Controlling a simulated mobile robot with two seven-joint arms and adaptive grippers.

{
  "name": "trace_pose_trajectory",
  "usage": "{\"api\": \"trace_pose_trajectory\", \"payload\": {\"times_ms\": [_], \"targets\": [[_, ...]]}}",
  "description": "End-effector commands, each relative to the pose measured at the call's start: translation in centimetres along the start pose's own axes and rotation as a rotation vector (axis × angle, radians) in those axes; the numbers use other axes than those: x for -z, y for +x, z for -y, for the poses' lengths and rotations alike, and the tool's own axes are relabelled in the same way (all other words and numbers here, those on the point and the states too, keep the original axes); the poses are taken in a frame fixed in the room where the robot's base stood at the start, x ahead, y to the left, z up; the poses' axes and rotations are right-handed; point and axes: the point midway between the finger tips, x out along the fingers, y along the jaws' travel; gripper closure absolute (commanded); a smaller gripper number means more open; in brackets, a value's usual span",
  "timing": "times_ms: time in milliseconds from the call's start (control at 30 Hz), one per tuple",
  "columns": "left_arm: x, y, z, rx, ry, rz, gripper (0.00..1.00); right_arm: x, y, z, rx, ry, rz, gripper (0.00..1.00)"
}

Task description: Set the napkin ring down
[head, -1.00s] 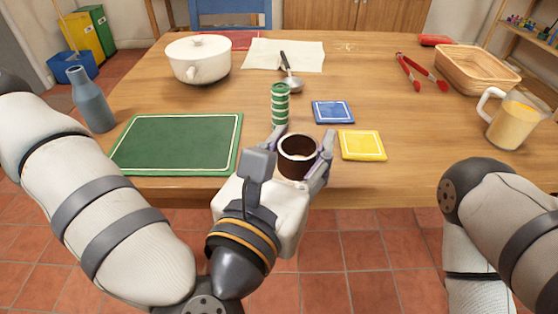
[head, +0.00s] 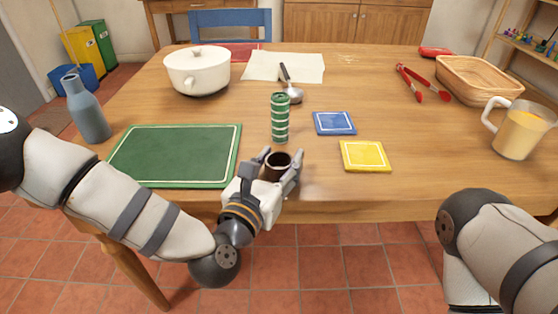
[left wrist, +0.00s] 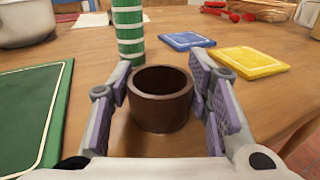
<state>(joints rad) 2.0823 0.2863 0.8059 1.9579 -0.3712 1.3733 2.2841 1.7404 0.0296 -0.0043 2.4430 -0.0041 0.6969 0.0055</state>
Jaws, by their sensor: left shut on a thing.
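The dark brown napkin ring (left wrist: 160,104) sits between the two fingers of my left gripper (head: 281,168), which is shut on it. The ring is upright with its opening facing up; it also shows in the head view (head: 277,168). It is at the table's front edge, just right of the green board. From the wrist view it looks low over the wood, but I cannot tell whether its base touches the table. My right gripper is out of view; only part of my right arm shows.
A green-and-white striped cylinder (head: 280,118) stands just behind the ring. The green board (head: 175,155) lies left. Blue (head: 334,123) and yellow (head: 365,156) coasters lie right. Bare wood lies right of the yellow coaster.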

Motion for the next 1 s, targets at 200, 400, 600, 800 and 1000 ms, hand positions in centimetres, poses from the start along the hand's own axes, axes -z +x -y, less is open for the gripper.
{"api": "trace_pose_trajectory", "payload": {"times_ms": [200, 400, 600, 800, 1000], "targets": [[0.6, 0.0, 0.0, 0.000, -0.002, -0.002, 0.53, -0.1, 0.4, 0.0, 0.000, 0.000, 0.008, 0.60], [0.4, 0.0, 0.0, 0.000, -0.001, -0.001, 0.35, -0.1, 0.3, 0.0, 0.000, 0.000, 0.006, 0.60], [0.3, 0.0, 0.1, 0.000, 0.000, 0.000, 0.35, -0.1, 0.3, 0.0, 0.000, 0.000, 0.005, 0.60], [0.5, -2.3, 0.0, 0.000, -0.005, -0.005, 0.35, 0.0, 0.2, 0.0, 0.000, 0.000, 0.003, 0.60], [0.2, -7.4, 0.2, 0.000, -0.004, -0.007, 0.35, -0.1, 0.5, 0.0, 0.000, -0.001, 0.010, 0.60]]}}
